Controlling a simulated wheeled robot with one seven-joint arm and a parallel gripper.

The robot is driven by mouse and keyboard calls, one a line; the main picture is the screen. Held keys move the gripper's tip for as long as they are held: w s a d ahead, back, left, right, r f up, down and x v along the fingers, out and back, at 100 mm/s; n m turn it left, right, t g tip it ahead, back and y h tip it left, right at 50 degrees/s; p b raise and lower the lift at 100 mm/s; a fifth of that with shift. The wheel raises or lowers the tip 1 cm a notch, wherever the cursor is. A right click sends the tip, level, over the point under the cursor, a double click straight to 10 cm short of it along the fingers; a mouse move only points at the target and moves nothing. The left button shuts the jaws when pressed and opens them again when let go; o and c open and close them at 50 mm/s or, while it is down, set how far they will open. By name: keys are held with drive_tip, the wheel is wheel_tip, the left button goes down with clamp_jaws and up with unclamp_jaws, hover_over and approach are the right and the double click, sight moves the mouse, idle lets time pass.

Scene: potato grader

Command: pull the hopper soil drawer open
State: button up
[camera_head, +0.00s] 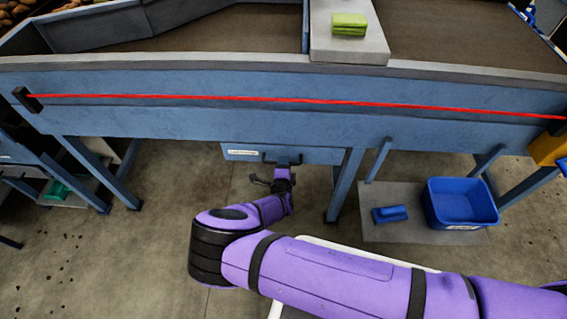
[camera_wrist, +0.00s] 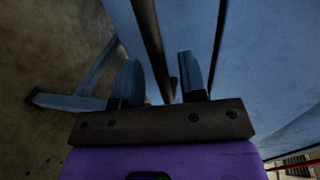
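The soil drawer (camera_head: 330,156) is a blue front with a white label, set low under the grader's long blue side. It looks shut, close under the frame. Its dark bar handle shows in the wrist view (camera_wrist: 149,35). My gripper (camera_head: 283,165) is at the handle, below the middle of the grader. In the wrist view my gripper (camera_wrist: 160,80) has its two blue-grey fingers apart, one on each side of the handle bar. A gap shows between the bar and the right finger. Contact with the left finger is unclear.
A blue leg (camera_head: 345,185) stands just right of the drawer. A blue bin (camera_head: 460,204) and a small blue brush-like item (camera_head: 390,214) rest on a grey board (camera_head: 390,233) at right. A red cord (camera_head: 290,99) runs along the grader. The floor before the drawer is clear except my arm.

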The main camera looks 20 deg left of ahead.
drive_tip(key=shift+w+a+f, duration=0.1)
drive_tip(key=shift+w+a, duration=0.1)
drive_tip(key=shift+w, duration=0.45)
clamp_jaws()
drive_tip(key=shift+s, duration=0.1)
